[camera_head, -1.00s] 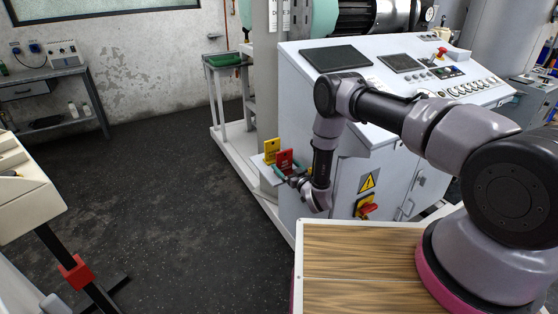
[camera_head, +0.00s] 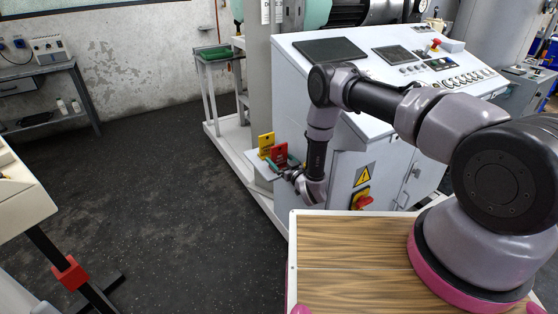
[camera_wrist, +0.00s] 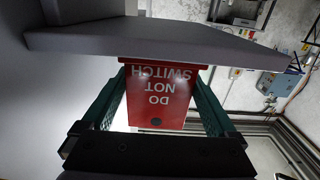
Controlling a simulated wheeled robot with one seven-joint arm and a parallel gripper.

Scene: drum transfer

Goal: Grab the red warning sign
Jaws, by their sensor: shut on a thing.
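The red warning sign (camera_head: 280,152) stands at a small white ledge on the side of the control cabinet. In the wrist view the sign (camera_wrist: 158,96) shows upside-down white words "DO NOT SWITCH" and lies between my two green fingers. My gripper (camera_head: 287,166) is shut on the sign. In the wrist view my gripper (camera_wrist: 160,88) has one finger along each side edge of it. The sign's far end passes behind a grey ledge edge, so I cannot tell whether it is lifted clear.
A yellow sign (camera_head: 266,143) stands just left of the red one. The white control cabinet (camera_head: 350,150) is close to my arm. In the wrist view a grey ledge (camera_wrist: 190,43) crosses near the fingertips. The dark floor (camera_head: 170,200) to the left is open.

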